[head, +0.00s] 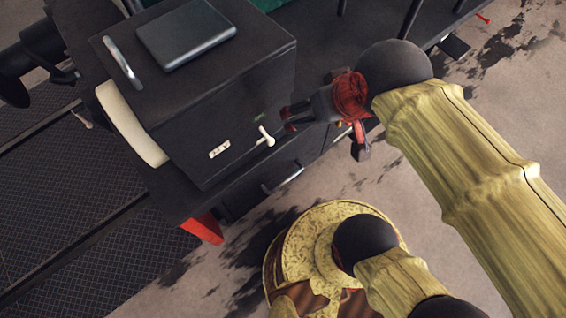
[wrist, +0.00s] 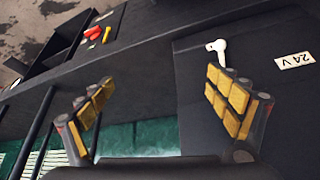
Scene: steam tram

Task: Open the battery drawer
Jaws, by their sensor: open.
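A dark box (head: 200,110) stands at the upper left in the head view. Its front face bears a white T-shaped handle (head: 265,137) and a pale label (head: 219,149). In the wrist view the label (wrist: 295,60) reads 24 V, with the white handle (wrist: 217,48) beside it. A lower dark front with a silver bar handle (head: 282,178) lies beneath the box; I cannot tell which front is the battery drawer. My gripper (head: 287,118) is open and empty, just right of the white handle. In the wrist view its fingers (wrist: 160,80) are spread, with the handle beyond the right finger.
A curved cream piece (head: 132,124) is on the box's left side. A grey lid-like panel (head: 186,32) and a silver bar (head: 123,62) are on its top. A red block (head: 203,227) juts out below. Small red (wrist: 92,32) and yellow parts lie on the dark ledge.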

